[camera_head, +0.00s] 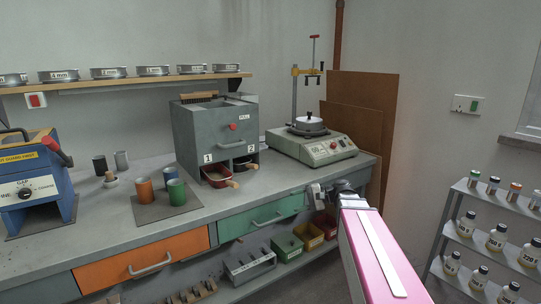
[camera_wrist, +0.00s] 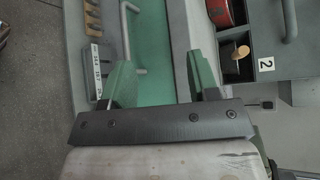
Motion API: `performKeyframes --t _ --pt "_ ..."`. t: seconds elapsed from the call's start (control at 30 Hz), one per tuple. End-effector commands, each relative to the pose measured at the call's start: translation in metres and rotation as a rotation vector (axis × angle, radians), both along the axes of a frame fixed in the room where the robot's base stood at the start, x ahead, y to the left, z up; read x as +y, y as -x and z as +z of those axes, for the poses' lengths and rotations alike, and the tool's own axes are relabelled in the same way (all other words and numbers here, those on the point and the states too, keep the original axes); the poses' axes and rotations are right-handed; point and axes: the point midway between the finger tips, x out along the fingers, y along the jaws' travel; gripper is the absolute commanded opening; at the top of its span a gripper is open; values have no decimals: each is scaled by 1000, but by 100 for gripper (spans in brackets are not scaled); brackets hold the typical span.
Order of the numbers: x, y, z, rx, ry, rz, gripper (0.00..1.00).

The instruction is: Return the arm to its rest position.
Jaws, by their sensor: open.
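My arm reaches up from the bottom right in the head view, with a pink and white link. My gripper (camera_head: 325,192) is at its far end, by the bench's front edge near the right end of the green drawer (camera_head: 262,218). In the wrist view my gripper (camera_wrist: 158,65) shows two green fingers spread apart with nothing between them. The green drawer front (camera_wrist: 150,50) lies beyond the fingers. The exact gap between the fingers and the bench cannot be told.
The bench (camera_head: 235,207) carries a grey splitter box (camera_head: 190,140), a round-topped machine (camera_head: 325,148), a blue machine (camera_head: 30,185) and several cups. Bins (camera_head: 287,247) stand on the lower shelf. A bottle rack (camera_head: 490,255) stands right; floor between is clear.

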Motion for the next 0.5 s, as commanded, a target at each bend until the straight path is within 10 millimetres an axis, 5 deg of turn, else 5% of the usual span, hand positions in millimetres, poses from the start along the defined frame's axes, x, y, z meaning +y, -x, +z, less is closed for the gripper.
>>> performKeyframes --t 0.27,0.5 --pt "1 28 -76 1 317 15 55" --pt "-25 69 -163 -57 768 103 55"
